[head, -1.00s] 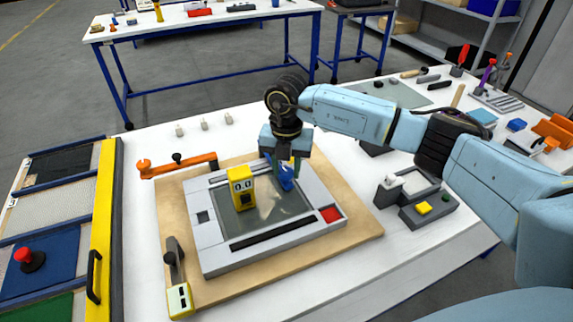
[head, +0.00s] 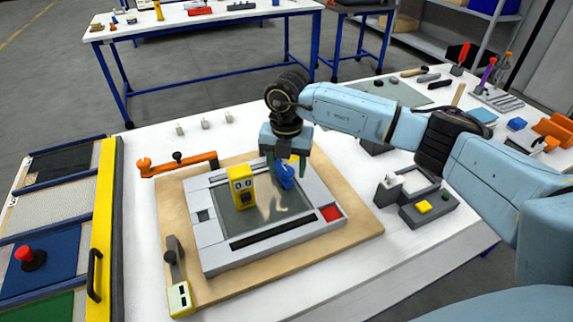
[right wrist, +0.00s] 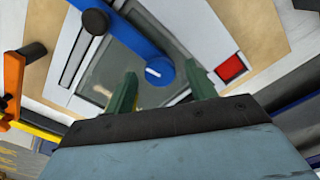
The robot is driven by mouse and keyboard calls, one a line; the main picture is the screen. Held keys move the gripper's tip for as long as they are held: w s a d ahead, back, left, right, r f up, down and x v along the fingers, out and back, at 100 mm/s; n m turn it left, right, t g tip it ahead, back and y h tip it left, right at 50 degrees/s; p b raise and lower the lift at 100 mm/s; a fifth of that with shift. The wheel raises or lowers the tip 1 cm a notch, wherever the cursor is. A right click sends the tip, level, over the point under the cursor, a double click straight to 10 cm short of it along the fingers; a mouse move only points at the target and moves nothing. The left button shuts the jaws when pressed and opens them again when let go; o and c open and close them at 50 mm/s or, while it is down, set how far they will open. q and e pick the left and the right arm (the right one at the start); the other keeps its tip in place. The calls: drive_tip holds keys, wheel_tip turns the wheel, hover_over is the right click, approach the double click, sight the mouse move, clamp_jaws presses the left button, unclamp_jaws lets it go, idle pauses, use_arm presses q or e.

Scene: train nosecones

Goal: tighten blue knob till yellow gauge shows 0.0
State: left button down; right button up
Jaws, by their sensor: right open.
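The blue knob (head: 286,176) is on a blue bar over the grey framed fixture (head: 215,250). In the right wrist view the knob (right wrist: 159,71) has a white mark on top. The yellow gauge (head: 241,188) stands on the fixture's dark glass, left of the knob; its display looks like 0.0 but is too small to read surely. My right gripper (head: 290,172) points down at the knob. In the right wrist view its green fingers (right wrist: 163,92) are spread, one on each side of the knob, with gaps visible. My left gripper is not seen.
The fixture lies on a tan board (head: 360,232) on the white table. An orange clamp (head: 178,164) is behind left and a pale-green device (head: 179,298) at the front left. A grey box with a yellow button (head: 424,207) is at the right. A red square (head: 331,214) marks the fixture's corner.

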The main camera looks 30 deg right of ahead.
sight(287, 171)
wheel_tip(287, 171, up, 13)
drive_tip(key=shift+r, duration=0.2)
drive_tip(key=shift+f, duration=0.1)
idle(0.5)
